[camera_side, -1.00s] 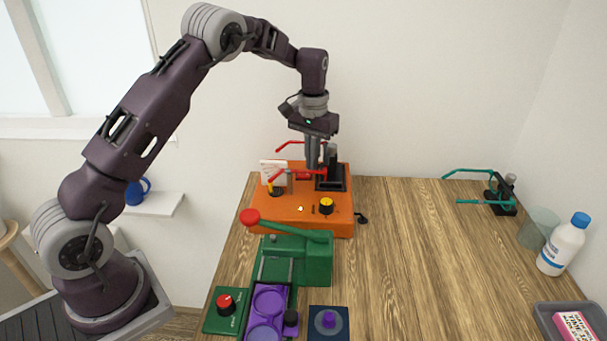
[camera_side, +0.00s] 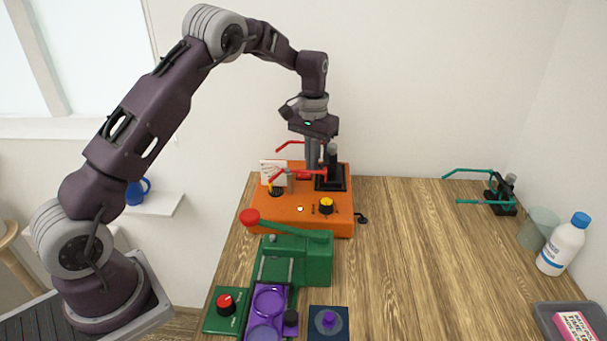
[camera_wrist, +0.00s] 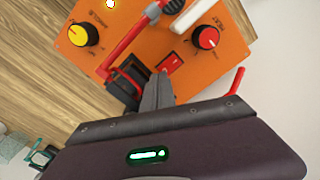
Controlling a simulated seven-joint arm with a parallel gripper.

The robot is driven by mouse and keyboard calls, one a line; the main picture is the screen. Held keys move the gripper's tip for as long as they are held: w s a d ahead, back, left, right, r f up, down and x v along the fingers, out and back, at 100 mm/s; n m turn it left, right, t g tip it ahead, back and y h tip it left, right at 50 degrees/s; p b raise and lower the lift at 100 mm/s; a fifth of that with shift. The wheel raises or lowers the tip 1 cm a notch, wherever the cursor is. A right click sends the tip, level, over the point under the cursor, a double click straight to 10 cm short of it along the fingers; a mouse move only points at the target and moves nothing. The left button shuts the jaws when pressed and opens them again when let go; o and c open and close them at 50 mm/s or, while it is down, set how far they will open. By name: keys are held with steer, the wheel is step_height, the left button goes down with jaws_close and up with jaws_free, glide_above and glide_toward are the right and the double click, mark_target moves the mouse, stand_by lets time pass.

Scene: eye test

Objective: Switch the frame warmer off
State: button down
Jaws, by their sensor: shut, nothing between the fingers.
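The frame warmer is an orange box (camera_side: 262,215) at the back left of the table, also in the wrist view (camera_wrist: 135,48). Its red rocker switch (camera_wrist: 172,64) is on the top face; its tilt is unclear. In the side view, the switch (camera_side: 303,176) shows small beside my fingers. A small pale lamp spot (camera_side: 300,209) shows on the front, also at the wrist view's top edge (camera_wrist: 110,3). My gripper (camera_side: 313,167) points down over the box, shut and empty. In the wrist view its fingertips (camera_wrist: 160,77) are close beside the switch; contact cannot be told.
A yellow knob (camera_wrist: 83,34), a red-capped knob (camera_wrist: 207,38) and a black holder (camera_side: 330,184) sit on the box. A red-handled green press (camera_side: 305,258) stands in front. Teal frames (camera_side: 500,195) and a bottle (camera_side: 563,245) stand right; the table's middle (camera_side: 420,260) is clear.

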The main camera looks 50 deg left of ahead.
steer(key=shift+f, duration=0.65)
step_height(320, 180, up, 7)
stand_by(0.9)
steer(key=s+d+r+t, duration=0.1)
steer(key=s+d+r, duration=0.2)
steer(key=s+r, duration=0.25)
steer(key=s+d+r+m+t, duration=0.1)
steer(key=s+d+r, duration=0.2)
steer(key=s+r, duration=0.25)
steer(key=s+d+r+t, duration=0.1)
steer(key=s+d+r, duration=0.2)
steer(key=s+r, duration=0.3)
steer(key=s+d+f+m+t, duration=0.1)
steer(key=s+f, duration=0.1)
steer(key=s, duration=0.7)
steer(key=s+d+f+m+t, duration=0.1)
steer(key=s+d+f, duration=0.1)
steer(key=s, duration=0.7)
steer(key=shift+d+f+t, duration=0.15)
steer(key=shift+f+t, duration=0.15)
steer(key=shift+f, duration=0.45)
